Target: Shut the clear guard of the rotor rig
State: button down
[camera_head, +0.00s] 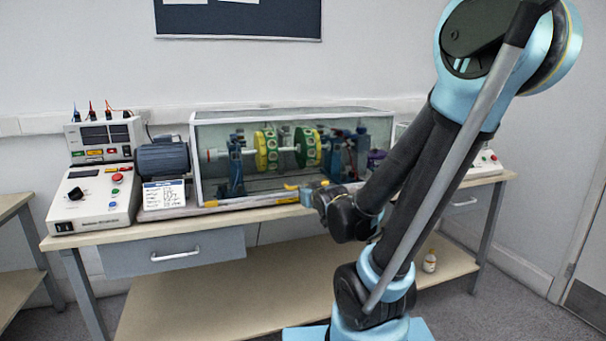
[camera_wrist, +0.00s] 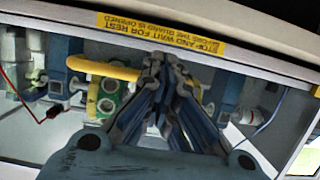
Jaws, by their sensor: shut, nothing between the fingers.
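The clear guard (camera_head: 225,125) of the rotor rig is a see-through box with a pale frame, over the shaft and its yellow (camera_head: 261,150) and green (camera_head: 307,147) discs. Its front looks lowered to the base; I cannot tell whether a small gap is left. Its yellow handle shows at the lower front in the wrist view (camera_wrist: 100,68), partly hidden behind my fingers. My gripper (camera_head: 308,194) is at the guard's lower front edge.
A yellow warning label (camera_wrist: 160,33) runs along the rig's front edge. A motor (camera_head: 163,160) and a control box (camera_head: 92,200) stand left of the guard on the bench (camera_head: 120,236). My arm hides the bench's right part. A small bottle (camera_head: 430,262) is on the lower shelf.

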jog(key=v, duration=0.7)
dwell(0.8)
jog(key=shift+d+f, duration=0.15)
jog(key=s+d+f+m+g+h, duration=0.1)
jog(key=s+d+f+g+h, duration=0.1)
jog(key=s+d+f+g, duration=0.3)
jog(key=s+d+f+m+g+h, duration=0.1)
jog(key=s+d+f+g, duration=0.4)
jog(key=s, duration=0.7)
notch_tip(320, 180, down, 2)
jog(key=shift+s+f+m+g+h, duration=0.15)
jog(key=shift+s+m+g+h, duration=0.2)
jog(key=shift+g, duration=0.65)
jog(key=shift+a, duration=0.15)
